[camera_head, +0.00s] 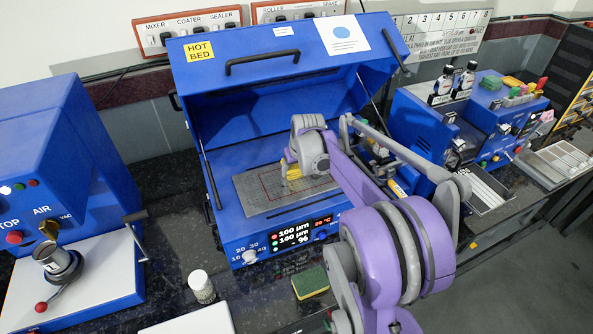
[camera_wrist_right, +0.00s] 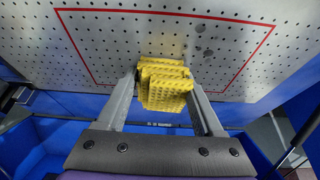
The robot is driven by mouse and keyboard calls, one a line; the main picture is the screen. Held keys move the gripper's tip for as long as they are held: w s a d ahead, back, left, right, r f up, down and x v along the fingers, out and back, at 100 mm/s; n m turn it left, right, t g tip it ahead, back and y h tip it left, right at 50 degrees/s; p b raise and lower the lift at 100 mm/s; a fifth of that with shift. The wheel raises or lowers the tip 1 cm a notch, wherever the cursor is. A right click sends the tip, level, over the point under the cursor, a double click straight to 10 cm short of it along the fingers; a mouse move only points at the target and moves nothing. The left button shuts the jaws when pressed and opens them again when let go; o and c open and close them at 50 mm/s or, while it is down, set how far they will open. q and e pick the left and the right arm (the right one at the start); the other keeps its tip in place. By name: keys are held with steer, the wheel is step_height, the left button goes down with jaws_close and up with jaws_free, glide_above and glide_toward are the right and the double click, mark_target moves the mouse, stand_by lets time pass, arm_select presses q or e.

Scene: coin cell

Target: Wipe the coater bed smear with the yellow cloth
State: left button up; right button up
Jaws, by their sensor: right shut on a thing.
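The coater bed (camera_head: 252,197) is a grey perforated plate with a red outline inside the blue open-lidded coater. In the right wrist view the bed (camera_wrist_right: 100,45) fills the top, and dark grey smear spots (camera_wrist_right: 204,52) lie inside the red outline, up and right of the cloth. My right gripper (camera_wrist_right: 163,95) is shut on the folded yellow cloth (camera_wrist_right: 165,85). In the head view, the cloth is largely hidden by my wrist over the bed. Whether the cloth touches the bed, I cannot tell. My left gripper is not in view.
The raised blue lid (camera_head: 275,75) stands over the bed, with side walls around it. A yellow-green sponge (camera_head: 311,282) and a white-capped jar (camera_head: 201,286) are on the dark bench in front. Blue machines stand left (camera_head: 50,140) and right (camera_head: 420,120).

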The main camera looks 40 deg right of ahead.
mark_target(296, 167)
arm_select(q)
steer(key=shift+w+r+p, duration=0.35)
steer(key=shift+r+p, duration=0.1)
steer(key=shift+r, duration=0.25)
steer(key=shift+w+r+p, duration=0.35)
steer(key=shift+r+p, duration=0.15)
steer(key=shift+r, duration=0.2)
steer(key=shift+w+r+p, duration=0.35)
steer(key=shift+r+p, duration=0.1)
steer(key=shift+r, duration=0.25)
arm_select(e)
steer(key=shift+r, duration=3)
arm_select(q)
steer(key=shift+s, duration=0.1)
arm_select(e)
steer(key=shift+s+r, duration=0.1)
steer(key=shift+r, duration=0.5)
steer(key=shift+r+p, duration=0.6)
steer(key=shift+r, duration=0.2)
steer(key=shift+w+r, duration=0.15)
steer(key=shift+w, duration=0.05)
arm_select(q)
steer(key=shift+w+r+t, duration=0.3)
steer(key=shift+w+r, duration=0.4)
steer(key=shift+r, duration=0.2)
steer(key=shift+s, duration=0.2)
arm_select(e)
steer(key=shift+s, duration=0.2)
